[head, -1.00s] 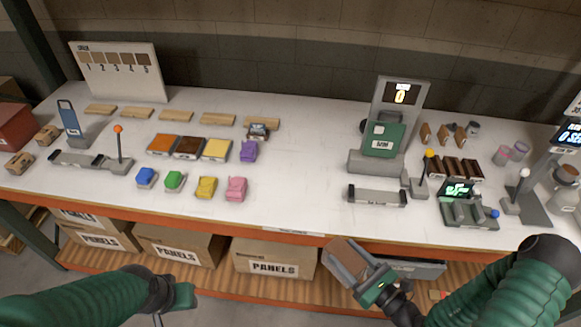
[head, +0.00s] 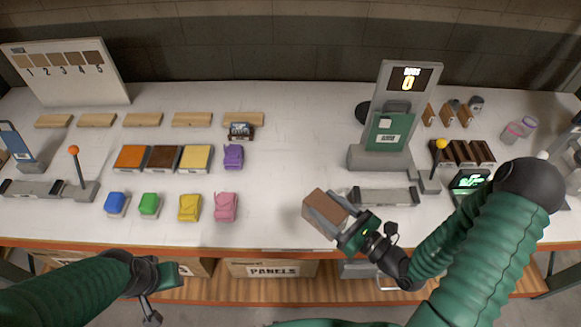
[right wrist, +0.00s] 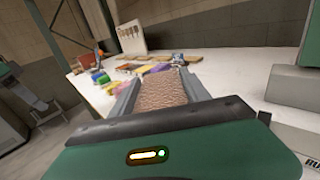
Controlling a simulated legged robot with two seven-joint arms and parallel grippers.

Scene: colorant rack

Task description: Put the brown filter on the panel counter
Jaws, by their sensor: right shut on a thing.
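My right gripper (head: 345,222) is shut on the brown filter (head: 322,207), a block with a reddish-brown pleated face. The filter also shows between the fingers in the right wrist view (right wrist: 160,88). It is at the table's front edge, just left of a low grey tray (head: 385,196). The panel counter (head: 376,158), a grey stand with a green face and a display reading 0, stands behind and to the right of the filter. My left gripper (head: 160,290) hangs low in front of the table at the left; its fingers are unclear.
A yellow-knobbed lever (head: 437,165) stands right of the counter, beside a rack of dark brown slabs (head: 466,153). Orange, brown and yellow trays (head: 163,158) and several coloured pouches (head: 190,207) lie left. The white table (head: 290,170) is clear between them and the counter.

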